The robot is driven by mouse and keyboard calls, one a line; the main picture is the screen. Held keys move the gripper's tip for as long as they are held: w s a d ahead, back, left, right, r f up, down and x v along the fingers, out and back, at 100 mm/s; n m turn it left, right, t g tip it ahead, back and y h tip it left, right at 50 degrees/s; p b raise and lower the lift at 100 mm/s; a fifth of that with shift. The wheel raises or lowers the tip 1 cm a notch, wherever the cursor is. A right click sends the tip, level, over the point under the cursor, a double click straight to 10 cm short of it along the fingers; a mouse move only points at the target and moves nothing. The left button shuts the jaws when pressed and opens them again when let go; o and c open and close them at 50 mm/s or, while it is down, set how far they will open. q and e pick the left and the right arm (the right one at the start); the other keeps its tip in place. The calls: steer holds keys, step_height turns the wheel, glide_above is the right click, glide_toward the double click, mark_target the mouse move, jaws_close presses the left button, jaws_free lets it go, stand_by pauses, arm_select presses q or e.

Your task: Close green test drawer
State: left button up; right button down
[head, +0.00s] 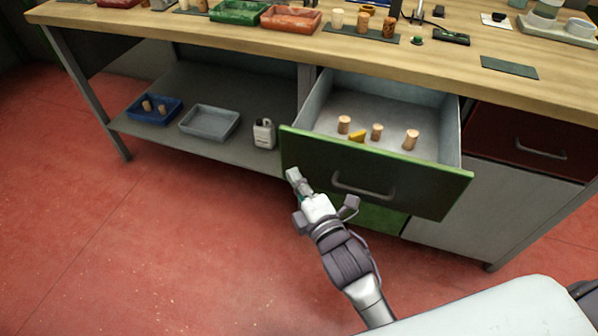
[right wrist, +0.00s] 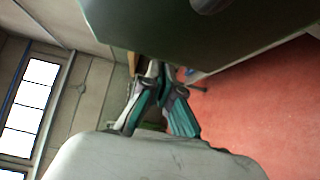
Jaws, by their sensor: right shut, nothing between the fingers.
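The green test drawer (head: 365,171) is pulled out of the bench in the head view, with a grey bar handle (head: 362,189) on its green front. Inside it stand several corks (head: 376,131) and a small yellow piece (head: 357,137). My right gripper (head: 293,177) is shut and empty, in front of the lower left part of the drawer front; I cannot tell whether it touches it. In the right wrist view the gripper (right wrist: 155,72) is shut, with the dark green drawer front (right wrist: 170,35) above it. My left gripper is not in view.
The wooden bench top (head: 200,30) carries a green tray (head: 239,12), a red tray (head: 291,19) and more corks. A shut dark red drawer (head: 515,140) is to the right. The lower shelf holds a blue tray (head: 153,110) and a grey tray (head: 210,122). The red floor in front is clear.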

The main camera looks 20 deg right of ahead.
steer(key=shift+w+d, duration=0.5)
steer(key=shift+w, duration=0.2)
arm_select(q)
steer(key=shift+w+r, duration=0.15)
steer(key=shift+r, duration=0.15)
arm_select(e)
steer(key=shift+w+d, duration=0.1)
